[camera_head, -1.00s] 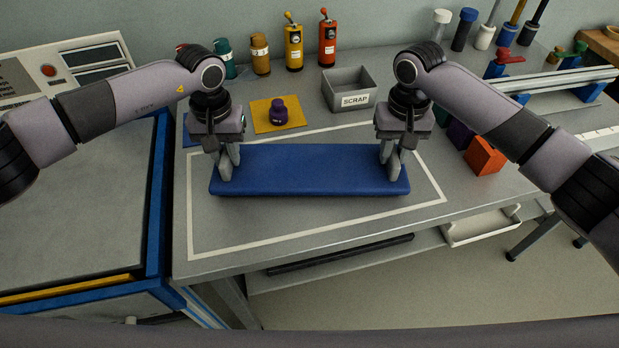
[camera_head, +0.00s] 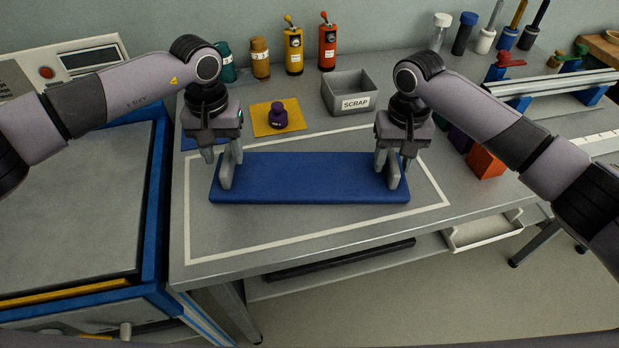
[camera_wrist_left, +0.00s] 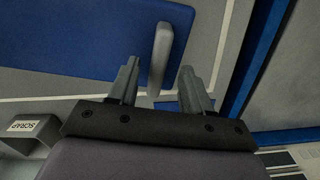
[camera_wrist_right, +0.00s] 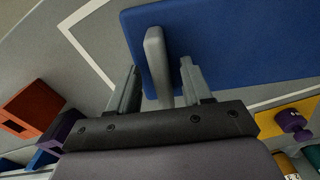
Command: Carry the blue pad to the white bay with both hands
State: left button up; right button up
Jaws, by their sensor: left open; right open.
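The blue pad (camera_head: 310,178) lies flat on the grey bench inside the white outlined bay (camera_head: 300,240), toward its back part. An upright grey handle stands at each end: the left handle (camera_head: 226,172) and the right handle (camera_head: 393,172). My left gripper (camera_head: 222,161) is open over the left handle. In the left wrist view that handle (camera_wrist_left: 161,55) shows between the spread fingers, nearer one. My right gripper (camera_head: 396,165) is open over the right handle. In the right wrist view that handle (camera_wrist_right: 156,65) lies between the fingers, with gaps beside it.
Behind the pad are a grey SCRAP bin (camera_head: 350,92), a purple weight (camera_head: 278,116) on a yellow mat (camera_head: 262,123), and several bottles. An orange block (camera_head: 486,162) is to the right. A blue-framed machine (camera_head: 155,200) stands left. The bench in front of the pad is clear.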

jog(key=shift+r, duration=0.25)
pick_arm(q)
notch_tip(320, 180, up, 9)
pick_arm(e)
notch_tip(320, 180, up, 12)
jog(key=shift+f, duration=0.2)
dwell(0.5)
